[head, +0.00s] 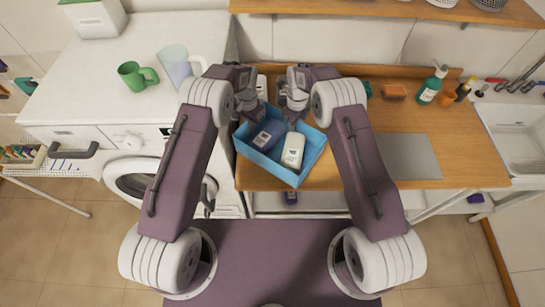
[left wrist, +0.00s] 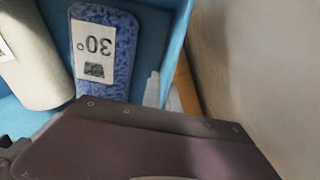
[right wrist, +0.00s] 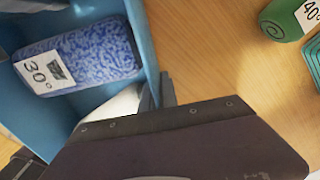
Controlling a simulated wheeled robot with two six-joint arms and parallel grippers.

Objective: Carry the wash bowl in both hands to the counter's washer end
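The wash bowl (head: 313,160) is a blue rectangular tub at the left end of the wooden counter, turned at an angle. It holds a blue rolled cloth (head: 268,136) and a white one (head: 293,150); the blue one carries a 30° label in both wrist views. My left gripper (head: 253,103) is at the bowl's back-left rim; in the left wrist view its fingers (left wrist: 162,92) sit close on either side of the wall. My right gripper (head: 292,98) is at the back-right rim, its fingers (right wrist: 156,92) likewise closed around the wall. I cannot tell whether the bowl is raised.
The white washer (head: 110,90) stands left of the counter, with a green mug (head: 135,76) and a clear jug (head: 176,65) on top. A grey mat (head: 408,156) lies right of the bowl. A green bottle (head: 432,86) and a sink (head: 518,130) are further right.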

